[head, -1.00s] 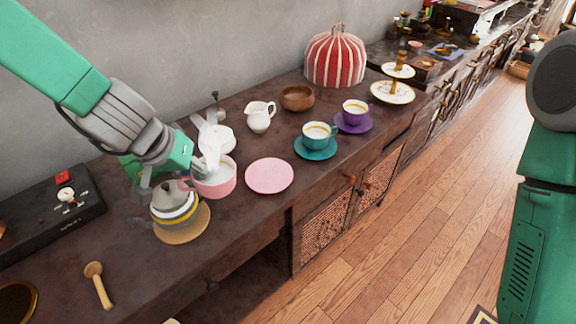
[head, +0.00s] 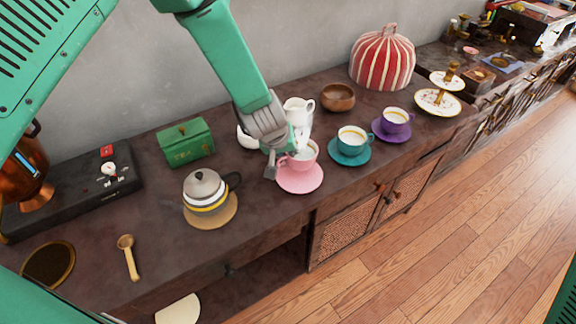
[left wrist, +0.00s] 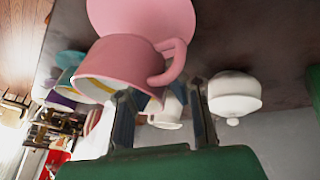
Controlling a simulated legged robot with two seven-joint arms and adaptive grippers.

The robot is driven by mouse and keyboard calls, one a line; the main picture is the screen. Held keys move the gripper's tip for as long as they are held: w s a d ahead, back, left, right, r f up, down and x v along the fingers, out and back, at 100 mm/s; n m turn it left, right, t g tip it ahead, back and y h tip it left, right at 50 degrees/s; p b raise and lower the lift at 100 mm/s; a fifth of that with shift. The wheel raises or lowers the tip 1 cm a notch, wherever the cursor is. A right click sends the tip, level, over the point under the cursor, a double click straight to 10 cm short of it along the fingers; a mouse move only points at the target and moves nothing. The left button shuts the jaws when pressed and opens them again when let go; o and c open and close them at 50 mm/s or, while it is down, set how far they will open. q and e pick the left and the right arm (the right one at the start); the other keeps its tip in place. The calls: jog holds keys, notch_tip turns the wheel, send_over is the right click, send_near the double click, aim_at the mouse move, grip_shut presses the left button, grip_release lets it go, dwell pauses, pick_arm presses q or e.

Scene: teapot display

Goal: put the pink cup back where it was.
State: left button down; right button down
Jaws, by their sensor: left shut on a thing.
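The pink cup (head: 303,155) is upright over the back part of the pink saucer (head: 300,182) in the head view. I cannot tell whether it touches the saucer. My left gripper (head: 283,165) is shut on the cup at its handle side, on the left. In the left wrist view the pink cup (left wrist: 118,68) and its handle are in front of the fingers (left wrist: 163,100), with the pink saucer (left wrist: 140,14) behind the cup. The fingers' hold is partly hidden. My right gripper is not in view.
The teal cup (head: 352,138) and purple cup (head: 394,120) stand to the right on their saucers. A white pitcher (head: 298,108) is close behind my gripper. The counter's front edge is near the pink saucer.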

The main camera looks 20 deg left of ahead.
pick_arm(q)
jog(key=shift+s+f, duration=0.1)
jog(key=shift+f, duration=0.4)
notch_tip(320, 180, down, 3)
jog(key=shift+r, duration=0.1)
jog(key=c, duration=1.7)
grip_release()
